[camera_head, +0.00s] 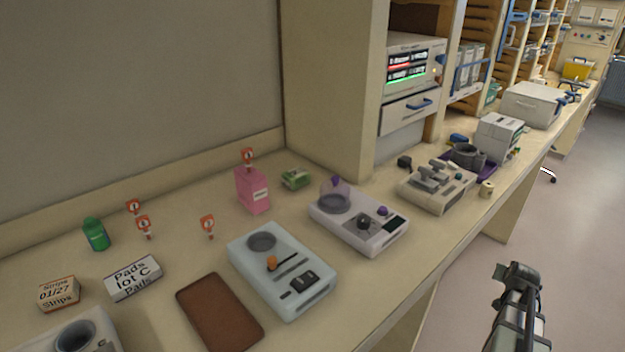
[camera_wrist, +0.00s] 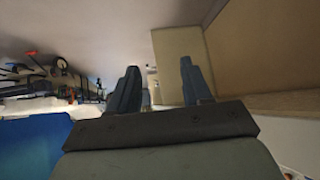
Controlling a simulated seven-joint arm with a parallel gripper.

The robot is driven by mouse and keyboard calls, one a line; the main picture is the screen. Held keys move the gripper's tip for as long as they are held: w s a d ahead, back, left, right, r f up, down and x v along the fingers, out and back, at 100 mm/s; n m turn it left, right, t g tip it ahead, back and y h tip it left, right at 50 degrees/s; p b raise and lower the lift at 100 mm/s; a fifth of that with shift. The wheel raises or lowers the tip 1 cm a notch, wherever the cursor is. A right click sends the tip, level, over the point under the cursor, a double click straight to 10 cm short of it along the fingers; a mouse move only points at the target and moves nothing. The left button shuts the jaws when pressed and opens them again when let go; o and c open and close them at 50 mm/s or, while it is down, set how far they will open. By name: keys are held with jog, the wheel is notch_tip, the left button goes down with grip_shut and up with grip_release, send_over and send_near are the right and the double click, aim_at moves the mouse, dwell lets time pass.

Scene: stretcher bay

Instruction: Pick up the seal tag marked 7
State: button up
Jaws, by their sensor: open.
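Several small red-and-white tags stand on the bench in the head view. Two are close together at the left, a rear tag (camera_head: 134,206) and a front tag (camera_head: 144,225). Another tag (camera_head: 208,225) stands alone to their right. The marks are too small to read, so I cannot tell which is 7. My gripper (camera_wrist: 160,85) is open and empty in the wrist view, away from the tags. Part of my arm shows at the lower right of the head view.
Near the tags are a green bottle (camera_head: 96,234), a Pads box (camera_head: 132,278), a Strips box (camera_head: 59,293) and a green-and-white box (camera_head: 295,178). A brown tray (camera_head: 219,312) and a pale device (camera_head: 282,270) lie in front. The floor aisle at right is clear.

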jog(key=w+r+n+t+h, duration=0.1)
jog(key=w+r+t, duration=0.25)
jog(key=r, duration=1.35)
jog(key=w+a+r+n, duration=0.1)
jog(key=w+a+r, duration=0.2)
jog(key=r, duration=0.3)
notch_tip(320, 180, up, 10)
jog(key=f+n+g+y, duration=0.1)
jog(key=n+g+y, duration=0.75)
jog(key=n, duration=2.35)
send_over(131, 200)
jog(key=g+h, duration=0.3)
jog(key=f, duration=0.7)
jog(key=shift+d+f, duration=0.2)
jog(key=shift+d, duration=0.05)
jog(key=shift+a+f, duration=0.15)
jog(key=shift+f, duration=2.65)
grip_shut()
